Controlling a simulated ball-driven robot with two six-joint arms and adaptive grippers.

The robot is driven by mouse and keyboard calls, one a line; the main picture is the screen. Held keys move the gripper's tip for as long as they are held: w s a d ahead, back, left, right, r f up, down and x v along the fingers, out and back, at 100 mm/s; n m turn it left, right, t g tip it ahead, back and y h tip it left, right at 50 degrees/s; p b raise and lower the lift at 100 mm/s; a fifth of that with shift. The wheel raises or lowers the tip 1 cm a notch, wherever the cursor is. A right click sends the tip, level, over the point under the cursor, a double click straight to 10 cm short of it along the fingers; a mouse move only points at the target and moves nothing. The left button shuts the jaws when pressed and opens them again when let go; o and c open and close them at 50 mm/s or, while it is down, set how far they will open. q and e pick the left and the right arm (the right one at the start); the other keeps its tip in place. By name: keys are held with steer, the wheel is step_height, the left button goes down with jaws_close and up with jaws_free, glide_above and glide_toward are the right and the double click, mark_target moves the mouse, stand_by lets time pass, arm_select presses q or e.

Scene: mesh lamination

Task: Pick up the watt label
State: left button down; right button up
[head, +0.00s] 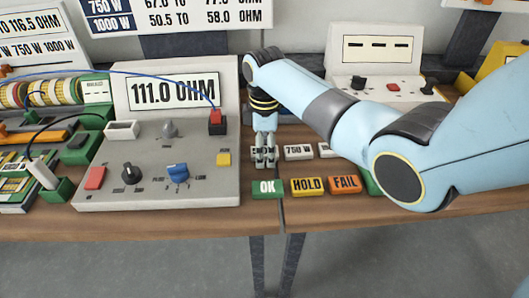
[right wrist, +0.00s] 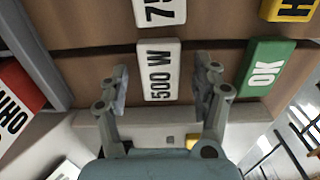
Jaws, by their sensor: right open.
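The white 500 W label (right wrist: 160,70) lies flat on the wooden bench. In the right wrist view it sits between the two fingers of my right gripper (right wrist: 162,80), with a gap on each side. In the head view my right gripper (head: 264,158) points down over this label and hides most of it. The gripper is open. The white 750 W label (head: 298,152) lies just to the right, and its end shows in the right wrist view (right wrist: 158,12). A third white label (head: 326,150) is partly covered by my arm. My left gripper is not in view.
A green OK block (head: 267,188), a yellow HOLD block (head: 308,186) and an orange FAIL block (head: 345,184) lie along the front edge. A grey meter (head: 205,192) reading 111.0 OHM stands close to the left. A blue cable (head: 160,74) crosses above it.

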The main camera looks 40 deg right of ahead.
steer(key=c, duration=1.2)
